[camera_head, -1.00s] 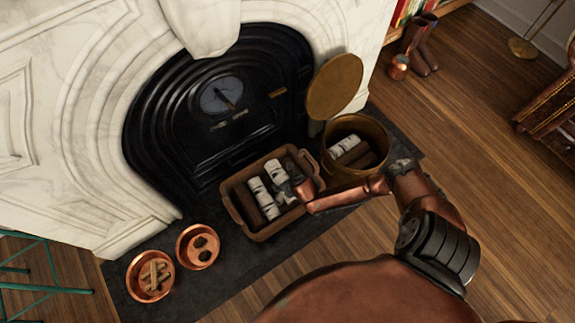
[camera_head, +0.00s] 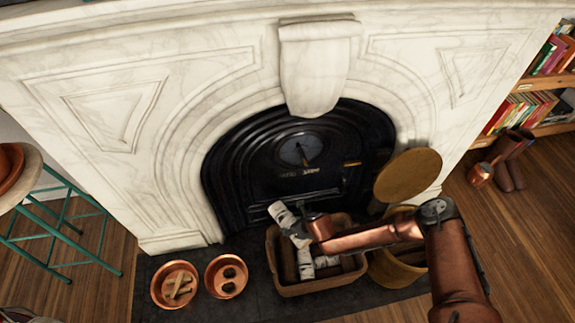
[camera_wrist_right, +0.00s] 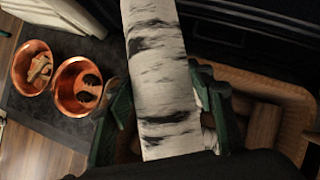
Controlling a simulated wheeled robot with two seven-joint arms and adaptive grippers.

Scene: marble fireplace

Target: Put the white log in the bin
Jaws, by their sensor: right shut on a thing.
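My right gripper (camera_head: 299,237) is shut on a white birch log (camera_head: 283,213) with dark bark marks, held tilted above the left part of the brown log basket (camera_head: 318,287). In the right wrist view the log (camera_wrist_right: 160,60) stands between the green fingers of my gripper (camera_wrist_right: 165,112). Another white log (camera_head: 305,265) lies in the basket among brown ones. The round brass bin (camera_head: 392,276) stands just right of the basket, its lid (camera_head: 407,175) raised. My arm hides much of the bin's opening. My left gripper is out of view.
Two copper bowls, one with sticks (camera_head: 174,285) and one with dark lumps (camera_head: 227,276), sit left of the basket on the dark hearth. The black fireplace (camera_head: 235,180) is behind. A green stool (camera_head: 60,225) stands far left.

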